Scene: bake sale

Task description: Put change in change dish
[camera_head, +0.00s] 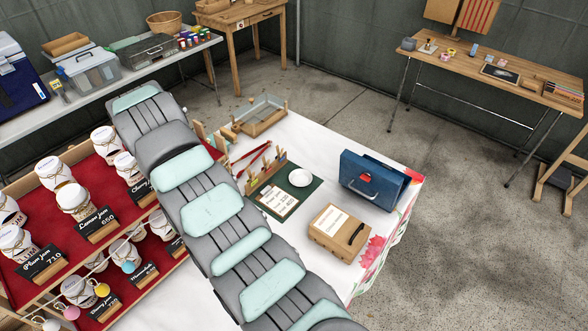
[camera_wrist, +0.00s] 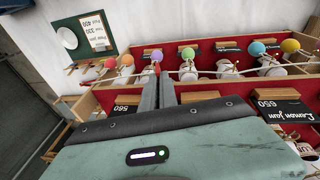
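A small round white dish (camera_head: 300,177) sits on a dark green mat (camera_head: 318,186) beside a price card (camera_head: 277,200). The dish also shows at the upper left of the wrist view (camera_wrist: 67,38). I cannot make out any coins in either view. In the wrist view my gripper (camera_wrist: 157,72) has its two grey fingers close together, and they look shut. They point toward the jam stand's edge, to the right of the mat and dish. A small red spot shows at the fingertips; I cannot tell what it is. In the head view my arm hides the gripper.
A red-lined stand (camera_head: 40,187) holds several jam jars. A blue cash box (camera_head: 370,180), a wooden box (camera_head: 338,233) and a glass-sided tray (camera_head: 260,115) stand around the mat. Red sticks (camera_head: 250,157) lie left of the mat. White tablecloth is bare near the dish.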

